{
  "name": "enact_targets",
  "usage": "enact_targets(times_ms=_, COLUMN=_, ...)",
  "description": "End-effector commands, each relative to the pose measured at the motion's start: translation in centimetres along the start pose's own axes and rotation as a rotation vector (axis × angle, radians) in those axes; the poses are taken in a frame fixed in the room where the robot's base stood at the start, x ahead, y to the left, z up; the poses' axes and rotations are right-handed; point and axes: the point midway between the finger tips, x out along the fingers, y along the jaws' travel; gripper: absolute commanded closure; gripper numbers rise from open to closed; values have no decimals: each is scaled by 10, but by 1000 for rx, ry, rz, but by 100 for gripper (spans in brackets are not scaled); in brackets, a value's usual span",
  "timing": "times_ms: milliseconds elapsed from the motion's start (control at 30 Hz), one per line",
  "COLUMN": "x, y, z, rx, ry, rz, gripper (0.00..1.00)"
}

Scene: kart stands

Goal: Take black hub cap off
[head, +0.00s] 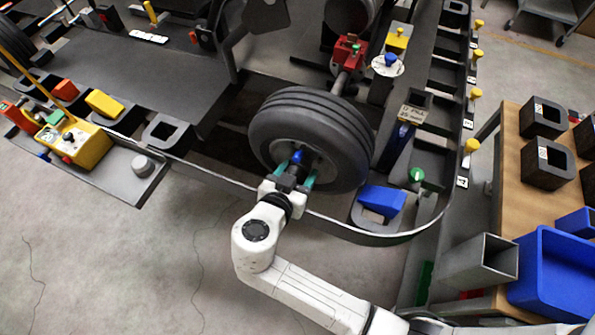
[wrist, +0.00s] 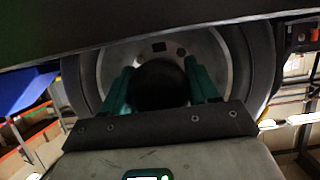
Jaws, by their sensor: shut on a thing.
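A black tyre (head: 312,125) on a grey rim stands upright at the kart's front corner. My gripper (head: 297,170) is at the middle of this wheel, its two green fingers pointing at the rim. In the wrist view my gripper (wrist: 160,88) is shut on the black hub cap (wrist: 160,85), a dark round piece between the fingers. The cap lies in front of the rim (wrist: 206,52), whose face shows holes around it. Whether the cap still touches the hub cannot be told. A small blue part (head: 297,156) shows at the hub just above the fingers.
A curved dark bumper rail (head: 375,238) runs below the wheel, close to my gripper. A blue block (head: 382,200) sits in a holder right of the wheel. A wooden table (head: 510,190) with black holders and a blue bin (head: 550,275) stands at right. The floor at lower left is clear.

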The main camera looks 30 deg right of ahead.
Motion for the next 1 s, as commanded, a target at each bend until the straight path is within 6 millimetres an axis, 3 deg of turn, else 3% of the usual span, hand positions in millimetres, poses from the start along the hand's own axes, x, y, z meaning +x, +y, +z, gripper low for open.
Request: enact_targets(times_ms=1000, x=-18, y=0, z=8, rx=-1, ry=0, rz=-1, gripper=78)
